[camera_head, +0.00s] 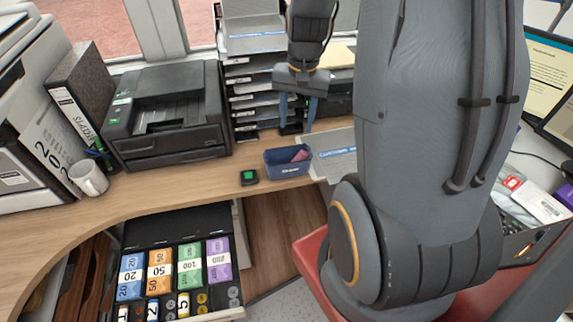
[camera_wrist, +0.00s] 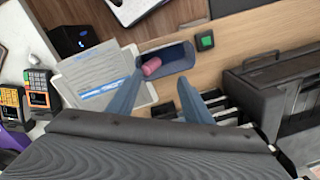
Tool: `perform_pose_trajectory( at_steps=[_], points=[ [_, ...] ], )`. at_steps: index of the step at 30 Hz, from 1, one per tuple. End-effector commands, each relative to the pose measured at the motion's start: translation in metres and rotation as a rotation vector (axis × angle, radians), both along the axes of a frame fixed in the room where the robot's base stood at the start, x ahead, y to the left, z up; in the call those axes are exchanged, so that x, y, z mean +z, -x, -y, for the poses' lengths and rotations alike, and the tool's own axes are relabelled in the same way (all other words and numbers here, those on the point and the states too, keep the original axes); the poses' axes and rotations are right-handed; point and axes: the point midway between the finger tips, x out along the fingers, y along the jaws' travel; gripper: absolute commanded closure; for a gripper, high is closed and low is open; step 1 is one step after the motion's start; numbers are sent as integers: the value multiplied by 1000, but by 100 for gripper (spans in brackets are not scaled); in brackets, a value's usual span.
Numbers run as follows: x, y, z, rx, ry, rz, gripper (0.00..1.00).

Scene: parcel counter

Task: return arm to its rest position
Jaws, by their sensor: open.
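My gripper (camera_head: 297,112) hangs from my arm at the back of the counter, in front of the stacked paper trays. Its two blue-grey fingers are apart with nothing between them. In the wrist view the fingers (camera_wrist: 158,102) also stand apart and empty. A small dark blue box (camera_head: 288,169) stands on the counter below and in front of the gripper, apart from it. A pink item (camera_head: 300,156) lies inside the box; both the box (camera_wrist: 177,57) and the pink item (camera_wrist: 152,67) show in the wrist view. My large grey arm link hides much of the counter's right side.
A black printer (camera_head: 168,115), a white mug (camera_head: 89,178) and binders (camera_head: 84,85) stand on the left. A small device with a green top (camera_head: 249,177) lies beside the box. An open cash drawer (camera_head: 175,262) juts out below the counter. A red seat (camera_head: 310,262) is at the front.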

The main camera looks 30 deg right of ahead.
Motion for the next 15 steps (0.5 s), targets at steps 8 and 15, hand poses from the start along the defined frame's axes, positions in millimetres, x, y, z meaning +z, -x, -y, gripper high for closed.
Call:
perform_pose_trajectory(
  at_steps=[8,15],
  points=[
    [18,1,1,0,0,0,54],
    [19,1,-1,7,1,1,54]
  ],
)
